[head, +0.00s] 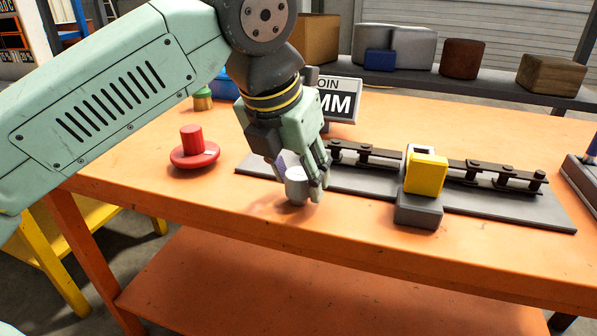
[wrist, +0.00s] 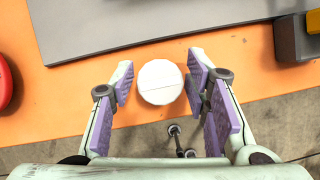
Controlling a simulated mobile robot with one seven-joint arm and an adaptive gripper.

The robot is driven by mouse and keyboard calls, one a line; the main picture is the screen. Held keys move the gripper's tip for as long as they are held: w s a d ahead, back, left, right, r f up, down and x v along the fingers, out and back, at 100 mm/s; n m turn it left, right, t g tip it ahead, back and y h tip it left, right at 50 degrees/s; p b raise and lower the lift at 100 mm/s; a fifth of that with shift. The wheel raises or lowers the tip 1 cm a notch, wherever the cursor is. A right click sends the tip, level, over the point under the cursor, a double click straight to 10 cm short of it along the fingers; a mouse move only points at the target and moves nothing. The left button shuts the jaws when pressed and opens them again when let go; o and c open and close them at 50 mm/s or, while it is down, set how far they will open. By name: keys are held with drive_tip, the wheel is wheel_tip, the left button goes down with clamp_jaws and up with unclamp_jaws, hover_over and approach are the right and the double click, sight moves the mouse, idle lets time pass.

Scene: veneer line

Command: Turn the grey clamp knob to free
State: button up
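The clamp knob (wrist: 160,82) shows in the wrist view as a pale grey round top with a thin line running nearly sideways across it. In the head view the knob (head: 296,187) is a short upright cylinder at the bench's front, near the left end of a grey plate. My gripper (wrist: 160,84) points down over it, with its purple-padded fingers on either side. Narrow gaps show between the knob and both pads, so the fingers look open around it. In the head view my gripper (head: 306,182) partly hides the knob.
The grey plate (head: 360,183) carries a dark chain (head: 480,172) and a yellow block (head: 426,174) on a grey base. A red knob-like piece (head: 194,152) stands to the left. A sign (head: 343,100) stands behind. The orange bench (head: 300,240) is clear in front.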

drive_tip(key=shift+o, duration=0.7)
drive_tip(key=shift+r, duration=0.1)
drive_tip(key=v, duration=0.7)
drive_tip(key=shift+r, duration=0.15)
drive_tip(key=shift+s, duration=0.1)
